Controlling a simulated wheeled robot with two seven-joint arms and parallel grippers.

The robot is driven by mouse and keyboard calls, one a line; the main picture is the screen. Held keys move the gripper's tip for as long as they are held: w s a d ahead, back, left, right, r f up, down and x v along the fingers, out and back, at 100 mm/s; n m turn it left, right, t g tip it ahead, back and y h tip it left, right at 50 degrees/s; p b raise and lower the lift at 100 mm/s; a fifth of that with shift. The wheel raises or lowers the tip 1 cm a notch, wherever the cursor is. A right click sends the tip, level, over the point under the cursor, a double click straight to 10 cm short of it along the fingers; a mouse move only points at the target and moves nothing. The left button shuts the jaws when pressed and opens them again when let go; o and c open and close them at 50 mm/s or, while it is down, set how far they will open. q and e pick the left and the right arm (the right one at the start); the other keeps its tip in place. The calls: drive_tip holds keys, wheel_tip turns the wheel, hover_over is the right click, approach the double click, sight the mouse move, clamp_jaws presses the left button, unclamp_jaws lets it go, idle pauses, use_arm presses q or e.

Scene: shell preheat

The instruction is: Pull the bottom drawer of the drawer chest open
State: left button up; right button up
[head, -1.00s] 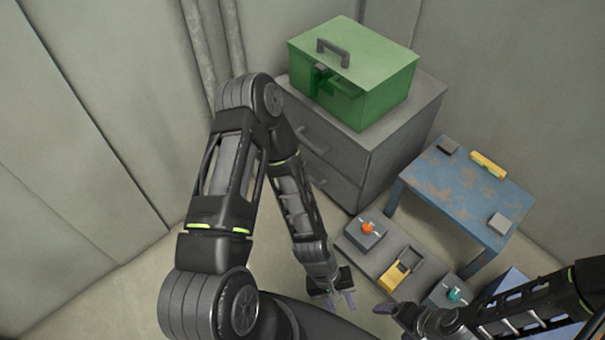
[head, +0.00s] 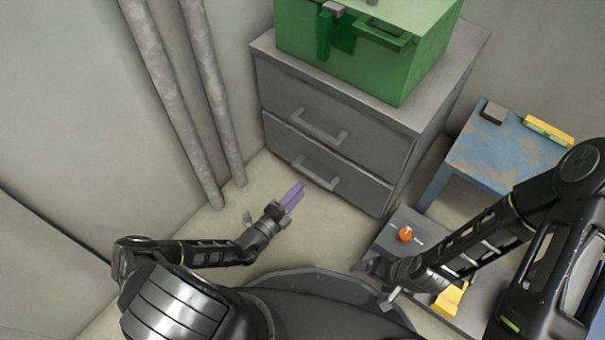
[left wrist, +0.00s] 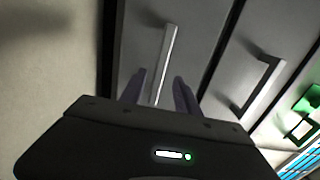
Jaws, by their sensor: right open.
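The grey drawer chest (head: 400,160) has two drawers, both closed. The bottom drawer (head: 285,150) has a grey bar handle (head: 315,178), which also shows in the left wrist view (left wrist: 165,62). The top drawer's handle (head: 318,128) is above it and appears to the right in the left wrist view (left wrist: 262,85). My left gripper (head: 296,193) is open and empty in front of the bottom drawer, near its handle. In the left wrist view its fingers (left wrist: 158,88) point at that handle, which lies between them and ahead. My right gripper (head: 368,268) is open, low at the right.
A green box (head: 385,70) stands on the chest. A blue worn table (head: 500,150) and a grey panel with an orange knob (head: 405,235) are at the right. Pipes (head: 180,100) run down the wall at left. Floor before the chest is clear.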

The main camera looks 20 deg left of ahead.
sight(312, 175)
use_arm(q)
drive_tip(key=shift+r, duration=0.1)
drive_tip(key=b+x, duration=0.2)
drive_tip(key=x, duration=0.5)
drive_tip(key=shift+w+d+b, duration=0.15)
drive_tip(key=shift+w+b, duration=0.15)
drive_tip(key=shift+w, duration=0.05)
drive_tip(key=shift+c, duration=0.6)
clamp_jaws()
idle(0.8)
